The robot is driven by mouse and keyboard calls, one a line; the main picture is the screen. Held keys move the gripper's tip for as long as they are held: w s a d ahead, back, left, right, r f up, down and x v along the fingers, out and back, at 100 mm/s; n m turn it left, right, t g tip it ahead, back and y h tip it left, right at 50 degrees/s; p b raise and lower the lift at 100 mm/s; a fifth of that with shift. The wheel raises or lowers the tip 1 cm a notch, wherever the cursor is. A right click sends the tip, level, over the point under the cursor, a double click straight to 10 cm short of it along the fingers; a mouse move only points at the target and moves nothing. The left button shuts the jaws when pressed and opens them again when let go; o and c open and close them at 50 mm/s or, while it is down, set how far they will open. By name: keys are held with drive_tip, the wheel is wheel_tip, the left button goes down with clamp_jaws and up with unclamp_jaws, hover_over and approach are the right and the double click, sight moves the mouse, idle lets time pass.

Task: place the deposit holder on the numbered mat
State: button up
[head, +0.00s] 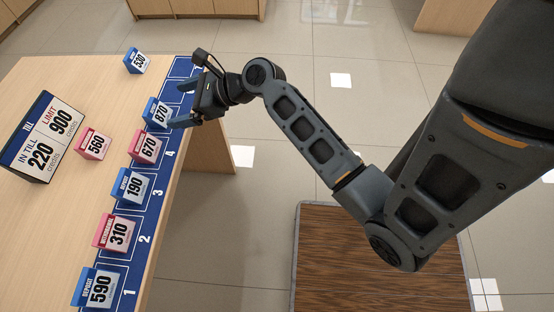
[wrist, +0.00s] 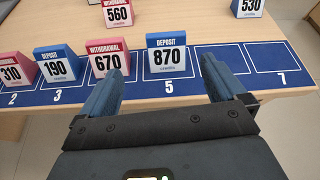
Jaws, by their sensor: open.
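The blue numbered mat (head: 135,238) runs along the counter edge. On it stand deposit 590 (head: 97,290) at 1, withdrawal 310 (head: 116,233) at 2, deposit 190 (head: 131,187) at 3, withdrawal 670 (head: 147,149) at 4 and deposit 870 (wrist: 169,57) at 5. The two spaces to the right of 870 in the wrist view, the last marked 7, are empty. Deposit 530 (head: 136,62) and withdrawal 560 (head: 94,144) stand off the mat on the counter. My gripper (head: 184,92) is open and empty at the mat's far part, with 870 ahead of its finger gap.
Bare wooden counter (head: 60,225) lies around the loose holders. Tiled floor lies beyond the counter edge.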

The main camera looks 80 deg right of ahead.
drive_tip(key=s+a+f+n+g+h, duration=0.1)
drive_tip(key=s+a+f+n+h, duration=0.15)
drive_tip(key=s+a+n, duration=1.25)
drive_tip(key=s+a+r+n+t+y, duration=0.1)
drive_tip(key=s+a+r+n, duration=0.2)
drive_tip(key=n, duration=0.6)
drive_tip(key=s+a+r+n+t+y, duration=0.1)
drive_tip(key=s+a+r+n, duration=0.3)
drive_tip(key=s+r+n, duration=0.3)
wheel_tip(320, 180, up, 2)
drive_tip(key=n, duration=0.3)
drive_tip(key=shift+s+n+t, duration=0.25)
drive_tip(key=shift+n+t, duration=0.05)
drive_tip(key=shift+t, duration=0.1)
